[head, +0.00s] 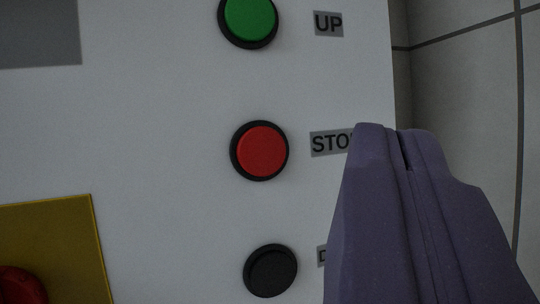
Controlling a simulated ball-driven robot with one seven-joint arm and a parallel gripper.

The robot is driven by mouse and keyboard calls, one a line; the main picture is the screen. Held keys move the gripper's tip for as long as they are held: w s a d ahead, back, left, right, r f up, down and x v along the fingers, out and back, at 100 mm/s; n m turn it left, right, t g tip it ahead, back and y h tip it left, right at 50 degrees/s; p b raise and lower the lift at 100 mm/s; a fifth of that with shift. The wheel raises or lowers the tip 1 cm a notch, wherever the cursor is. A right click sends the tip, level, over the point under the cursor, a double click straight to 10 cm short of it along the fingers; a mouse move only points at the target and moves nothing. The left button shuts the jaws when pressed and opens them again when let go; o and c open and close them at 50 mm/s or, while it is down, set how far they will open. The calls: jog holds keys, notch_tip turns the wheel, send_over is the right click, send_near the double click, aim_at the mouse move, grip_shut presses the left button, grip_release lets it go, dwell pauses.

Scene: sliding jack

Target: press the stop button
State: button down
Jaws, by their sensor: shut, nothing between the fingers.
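The stop button (262,151) is a round red button in a black ring on a white panel (170,130). Its label (328,142) is to its right and reads "STO", with the rest hidden behind my gripper. My gripper (398,130) is purple, with its two fingers shut together and nothing between them. In the picture its tips are right of the red button and do not cover it. I cannot tell how far the tips are from the panel.
A green button (250,16) labelled "UP" is above. A black button (271,270) is below, its label mostly hidden. A red knob (20,286) sits on a yellow plate (80,235) at lower left. A tiled wall (465,100) lies right of the panel edge.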

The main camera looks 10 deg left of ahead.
aim_at(273, 170)
jog(key=shift+w+a, duration=0.75)
jog(key=shift+w, duration=0.55)
jog(key=shift+w+a, duration=0.7)
jog(key=shift+w, duration=0.55)
jog(key=shift+w+a, duration=0.75)
jog(key=shift+w, duration=0.55)
jog(key=shift+w+a, duration=0.2)
jog(key=shift+w, duration=0.15)
jog(key=shift+w+a, duration=0.25)
jog(key=shift+w, duration=0.1)
jog(key=shift+s+d, duration=0.4)
jog(key=shift+s, duration=0.3)
jog(key=shift+s, duration=0.1)
